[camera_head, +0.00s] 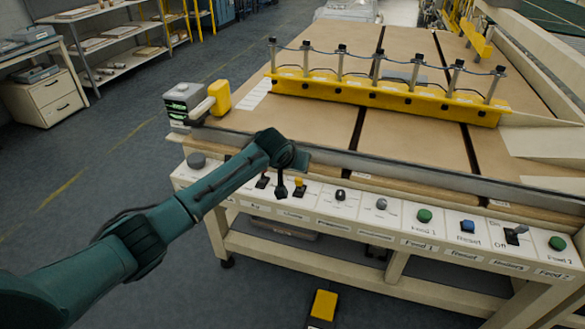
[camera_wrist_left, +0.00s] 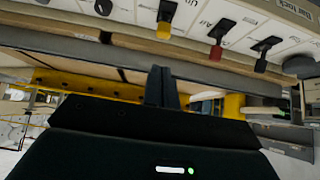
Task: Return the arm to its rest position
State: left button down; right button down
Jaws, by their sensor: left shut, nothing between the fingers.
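My left arm, teal, reaches in from the lower left in the head view. Its gripper (camera_head: 281,192) is at the left part of the machine's control panel, close to the switches. In the left wrist view the two dark fingers (camera_wrist_left: 160,76) are together with nothing between them. That view shows the panel upside down, with a yellow switch (camera_wrist_left: 165,14), a red switch (camera_wrist_left: 221,36) and a black switch (camera_wrist_left: 266,50) beyond the fingertips. I cannot tell whether the fingers touch the panel. My right gripper is not in view.
The control panel (camera_head: 345,218) carries several buttons and switches along the machine's front. A yellow bar (camera_head: 390,92) with posts spans the brown tabletop (camera_head: 310,125). A yellow pedal (camera_head: 323,305) is on the floor. Shelves and a drawer cabinet (camera_head: 45,95) stand at left; the floor between is clear.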

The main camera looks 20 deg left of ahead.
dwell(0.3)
pick_arm(q)
jog(key=s+d+f+m+h, duration=0.1)
jog(key=s+d+f+h, duration=0.1)
jog(key=s+d+f, duration=0.4)
jog(key=s+d+f+m+h, duration=0.1)
jog(key=s+f, duration=0.7)
jog(key=s, duration=0.1)
jog(key=s+a+f, duration=0.1)
jog(key=s+a, duration=0.1)
jog(key=s, duration=0.9)
jog(key=s+a+f+t, duration=0.1)
jog(key=s+a, duration=0.1)
jog(key=s, duration=0.9)
jog(key=shift+s+a+f+t+y, duration=0.2)
jog(key=shift+a+f+t+y, duration=0.1)
jog(key=shift+f, duration=0.05)
